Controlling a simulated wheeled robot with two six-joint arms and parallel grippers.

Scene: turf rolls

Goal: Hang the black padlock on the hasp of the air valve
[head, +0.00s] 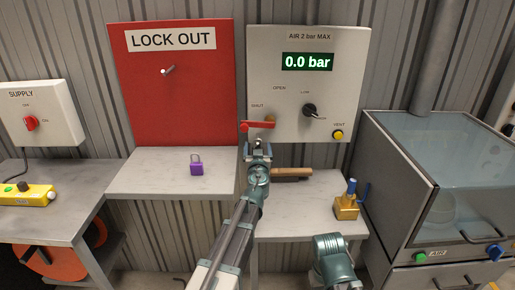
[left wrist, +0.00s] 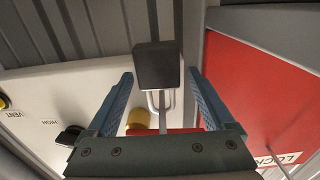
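The black padlock (left wrist: 157,65) shows in the left wrist view with its body between my left fingertips and a visible gap on each side. Its metal shackle reaches toward a thin grey rod by the red valve lever; I cannot tell for sure whether it is threaded through the hasp. My left gripper (head: 256,146) is open, just below the red lever (head: 258,125) of the air valve on the panel (head: 350,60). In the head view the gripper hides the padlock and hasp. A teal part of my right arm shows at the bottom right; its fingers are not visible.
A purple padlock (head: 197,170) stands on the shelf (head: 140,180) under the red LOCK OUT board (head: 190,110). A wooden-handled tool (head: 292,173) and a brass valve with blue levers (head: 346,207) lie on the right shelf. A glass-fronted cabinet (head: 450,180) stands at right.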

